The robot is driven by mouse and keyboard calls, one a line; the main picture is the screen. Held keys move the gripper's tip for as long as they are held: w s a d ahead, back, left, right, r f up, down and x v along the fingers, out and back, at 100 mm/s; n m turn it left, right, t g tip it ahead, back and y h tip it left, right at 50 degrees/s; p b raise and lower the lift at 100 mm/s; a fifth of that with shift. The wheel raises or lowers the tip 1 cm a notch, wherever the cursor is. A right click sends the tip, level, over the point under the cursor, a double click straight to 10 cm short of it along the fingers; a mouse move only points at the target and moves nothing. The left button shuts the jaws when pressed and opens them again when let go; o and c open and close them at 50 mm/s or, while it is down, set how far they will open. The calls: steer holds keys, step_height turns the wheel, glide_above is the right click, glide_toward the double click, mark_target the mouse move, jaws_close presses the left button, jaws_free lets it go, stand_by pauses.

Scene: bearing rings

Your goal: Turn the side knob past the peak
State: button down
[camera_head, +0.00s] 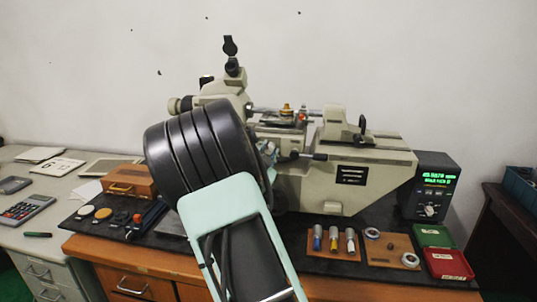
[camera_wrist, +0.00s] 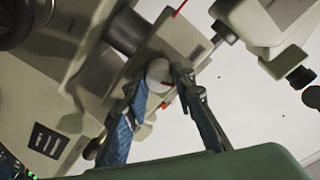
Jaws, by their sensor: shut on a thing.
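The grey-beige measuring machine (camera_head: 350,180) stands on a black mat at the back of the bench. In the wrist view, a pale round knob (camera_wrist: 158,72) on the machine's side sits between the two fingers of my gripper (camera_wrist: 161,80). The fingers are closed on the knob, one on each side. In the head view my arm covers most of the gripper, and I cannot make out the held knob there. The black readout box (camera_head: 432,190) at the right shows green lit characters, too small to read surely.
A wooden case (camera_head: 131,182) and small round parts lie left of my arm. In front of the machine are several small cylinders (camera_head: 334,239), a wooden board (camera_head: 392,250), a green box (camera_head: 434,236) and a red box (camera_head: 448,264). A calculator (camera_head: 27,208) lies far left.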

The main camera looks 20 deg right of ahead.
steer(key=n, duration=0.7)
steer(key=shift+n, duration=0.3)
steer(key=n, duration=0.4)
steer(key=shift+a+t, duration=0.1)
steer(key=shift+t, duration=0.2)
steer(key=shift+f+n+y, duration=0.1)
steer(key=shift+n+y, duration=0.2)
steer(key=shift+n, duration=1.6)
steer(key=c, duration=1.6)
jaws_free()
steer(key=v, duration=1.2)
steer(key=shift+f, duration=0.15)
